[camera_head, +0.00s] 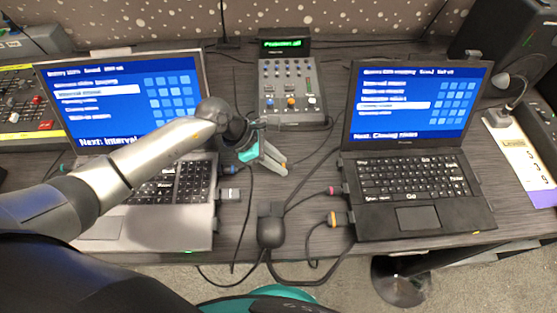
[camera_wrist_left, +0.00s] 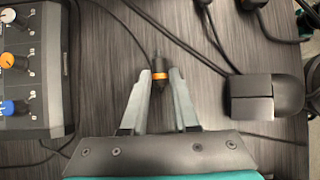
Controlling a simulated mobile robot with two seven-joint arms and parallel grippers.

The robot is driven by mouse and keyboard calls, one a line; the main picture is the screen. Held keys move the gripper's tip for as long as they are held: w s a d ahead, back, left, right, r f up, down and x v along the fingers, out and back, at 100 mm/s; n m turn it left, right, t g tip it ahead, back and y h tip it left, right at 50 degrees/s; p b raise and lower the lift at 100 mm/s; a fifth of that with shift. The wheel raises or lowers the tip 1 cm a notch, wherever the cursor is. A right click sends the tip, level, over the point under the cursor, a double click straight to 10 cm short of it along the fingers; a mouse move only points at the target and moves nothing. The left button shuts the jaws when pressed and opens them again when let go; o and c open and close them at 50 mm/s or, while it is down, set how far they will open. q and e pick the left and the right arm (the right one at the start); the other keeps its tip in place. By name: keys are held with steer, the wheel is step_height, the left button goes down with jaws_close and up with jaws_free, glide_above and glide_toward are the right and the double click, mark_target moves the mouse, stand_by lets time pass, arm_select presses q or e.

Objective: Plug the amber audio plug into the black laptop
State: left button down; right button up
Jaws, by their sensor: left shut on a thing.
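The black laptop (camera_head: 412,180) stands open on the right of the desk, its screen lit blue. My left gripper (camera_head: 277,162) is over the desk between the two laptops, in front of the mixer. In the left wrist view its fingers (camera_wrist_left: 160,92) are shut on a black plug with an amber-orange band (camera_wrist_left: 160,75); a thin cable is near its far end. The plug is apart from the black laptop. Another orange-banded plug (camera_head: 332,218) and a pink-banded plug (camera_head: 331,190) sit at the black laptop's left side. My right gripper does not show.
A silver laptop (camera_head: 198,225) stands on the left, partly behind my left arm. A small mixer (camera_head: 290,92) is at the back, also in the left wrist view (camera_wrist_left: 55,60).

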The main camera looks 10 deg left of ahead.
arm_select(q)
steer(key=shift+r+p, duration=1.8)
steer(key=shift+r, duration=0.55)
steer(key=shift+f, duration=0.15)
